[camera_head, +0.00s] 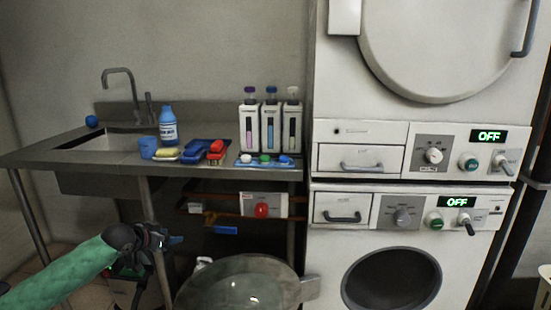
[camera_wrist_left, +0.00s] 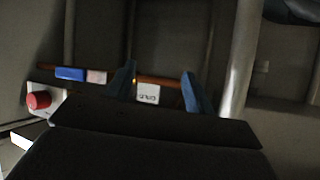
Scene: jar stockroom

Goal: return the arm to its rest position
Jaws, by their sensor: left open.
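My left arm, in a green sleeve, comes in from the lower left in the head view. Its gripper (camera_head: 176,240) is in front of the sink table, below the tabletop. In the left wrist view the two blue fingertips (camera_wrist_left: 160,90) stand apart with nothing held between them. A small white label (camera_wrist_left: 148,93) shows behind the gap, on or near a brown rail. My right gripper does not show in either view.
A steel sink table (camera_head: 60,152) holds bottles, a blue cup (camera_head: 148,147) and brushes. Two stacked white machines (camera_head: 330,240) read OFF at the right. The lower machine's round door (camera_head: 240,285) stands open near my left gripper. A red knob (camera_head: 262,210) sits under the table.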

